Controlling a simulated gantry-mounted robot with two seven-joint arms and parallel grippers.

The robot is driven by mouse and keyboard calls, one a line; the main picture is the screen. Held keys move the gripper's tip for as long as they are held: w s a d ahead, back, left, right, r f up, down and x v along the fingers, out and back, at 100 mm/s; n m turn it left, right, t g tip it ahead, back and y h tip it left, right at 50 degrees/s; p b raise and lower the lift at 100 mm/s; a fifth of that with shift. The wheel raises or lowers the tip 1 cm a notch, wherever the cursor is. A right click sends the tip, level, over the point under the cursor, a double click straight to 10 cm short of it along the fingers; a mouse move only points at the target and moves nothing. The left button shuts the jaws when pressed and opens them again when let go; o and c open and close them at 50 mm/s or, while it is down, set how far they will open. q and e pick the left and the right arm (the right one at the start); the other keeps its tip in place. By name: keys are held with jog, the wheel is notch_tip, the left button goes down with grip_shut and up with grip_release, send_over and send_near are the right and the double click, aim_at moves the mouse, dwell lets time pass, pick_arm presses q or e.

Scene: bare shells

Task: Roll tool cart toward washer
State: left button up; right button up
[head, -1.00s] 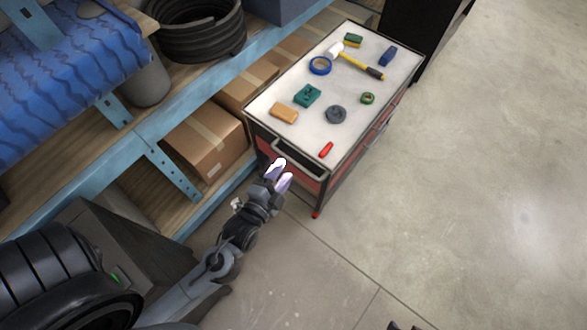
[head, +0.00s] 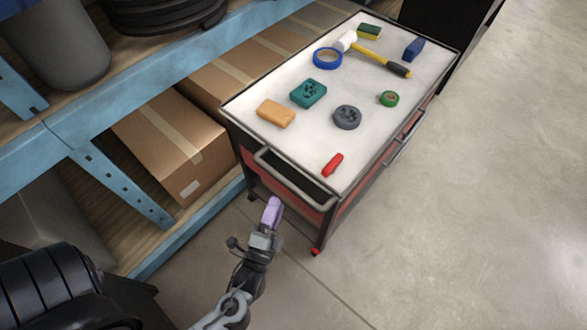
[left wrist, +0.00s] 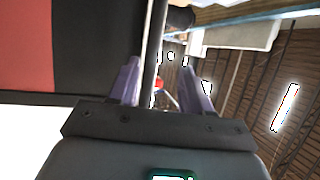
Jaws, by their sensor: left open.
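The tool cart (head: 235,103) has a white top, dark frame and red drawer fronts, and stands beside the shelving. Its grey handle (head: 294,179) juts from the near end. My left gripper (head: 272,212), with purple fingers, is open just short of and below the handle in the head view. In the left wrist view, my left gripper (left wrist: 161,82) has a dark bar (left wrist: 152,55) showing between its fingers; it looks like the handle, but I cannot tell whether they touch. A red cart panel (left wrist: 25,45) is at the left there. I cannot identify a washer. My right gripper is out of view.
Blue-framed shelving (head: 124,188) with cardboard boxes (head: 172,140) runs close along the cart's left side. A hammer (head: 375,56), tape rolls and other small items lie on the cart top. A black unit (head: 440,22) stands beyond the cart. Concrete floor (head: 480,190) is clear to the right.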

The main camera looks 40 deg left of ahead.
aim_at(286, 181)
pick_arm(q)
jog(key=b+x, duration=0.1)
jog(key=x, duration=0.2)
jog(key=b+x, duration=0.1)
jog(key=x, duration=0.2)
jog(key=f+b+x, duration=0.1)
jog(key=x, duration=0.2)
jog(key=shift+f, duration=0.15)
jog(key=shift+b+x, duration=0.35)
jog(key=shift+x, duration=0.6)
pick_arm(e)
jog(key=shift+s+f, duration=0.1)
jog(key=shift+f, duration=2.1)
pick_arm(q)
jog(key=shift+s, duration=0.1)
jog(key=shift+c, duration=0.5)
grip_shut()
